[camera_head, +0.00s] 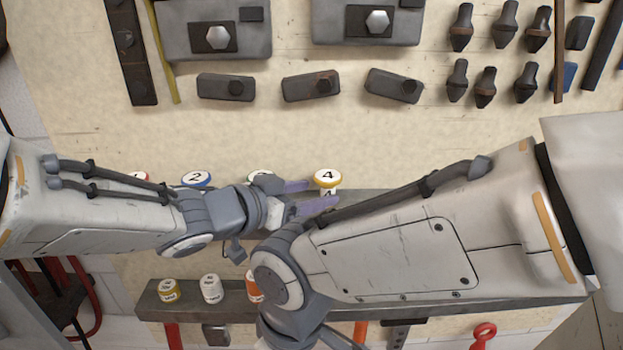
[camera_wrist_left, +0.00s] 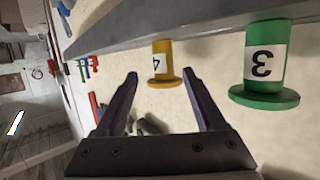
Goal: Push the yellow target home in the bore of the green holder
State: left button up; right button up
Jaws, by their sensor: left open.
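The yellow target (camera_head: 327,177), marked 4, stands upright at the upper rail (camera_head: 370,197). It also shows in the left wrist view (camera_wrist_left: 161,47), its yellow flange between the tips of my left gripper's fingers. My left gripper (camera_head: 310,196) is open around or just short of it; contact cannot be told. A green flanged piece (camera_wrist_left: 270,98) marked 3 stands beside it on the same rail. In the head view my left gripper partly hides that place. No separate green holder with a bore can be made out. My right arm crosses the lower right; its gripper is out of view.
A blue-rimmed piece (camera_head: 196,178) marked 2 stands left on the upper rail. A lower shelf (camera_head: 195,307) carries a yellow-labelled pot (camera_head: 168,290), a white pot (camera_head: 211,288) and an orange one. Clamps and dark bits hang on the board above. My right arm covers the rail's right part.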

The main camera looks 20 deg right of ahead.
aim_at(322, 189)
pick_arm(q)
jog(key=x, duration=0.2)
jog(key=p+x, duration=0.1)
jog(key=x, duration=0.1)
jog(key=shift+w+d, duration=0.2)
jog(key=shift+w, duration=0.25)
jog(key=shift+w+d+f+p, duration=0.15)
jog(key=shift+d+p, duration=0.15)
jog(key=shift+c, duration=0.3)
grip_shut()
